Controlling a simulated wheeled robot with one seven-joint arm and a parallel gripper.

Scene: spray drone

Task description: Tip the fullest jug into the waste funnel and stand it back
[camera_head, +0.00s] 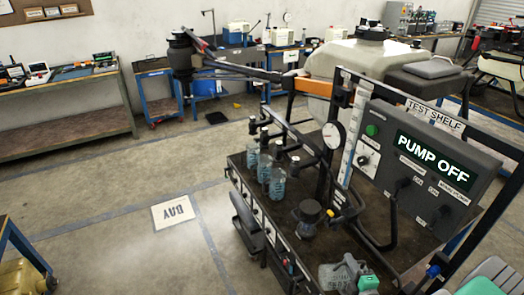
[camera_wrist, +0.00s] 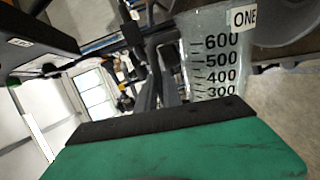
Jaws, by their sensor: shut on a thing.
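A clear jug (camera_head: 334,277) with dark scale marks stands at the bottom of the head view, at the front end of the dark shelf. My gripper (camera_head: 357,273), with a green pad, is shut on it from the right. In the wrist view the green pad fills the bottom, and behind it the clear jug (camera_wrist: 208,62) shows marks from 300 to 600 beside a tag reading ONE. Its base is hidden, and I cannot make out a liquid level. A dark round cup-like piece (camera_head: 309,211), possibly the waste funnel, stands farther along the shelf.
Several blue-tinted bottles (camera_head: 277,186) stand under nozzles on the shelf's left side. A pressure gauge (camera_head: 333,134) and black hoses rise mid-shelf. A control box (camera_head: 432,165) reading PUMP OFF borders the right. The floor to the left is open, with a BAY sign (camera_head: 176,212).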

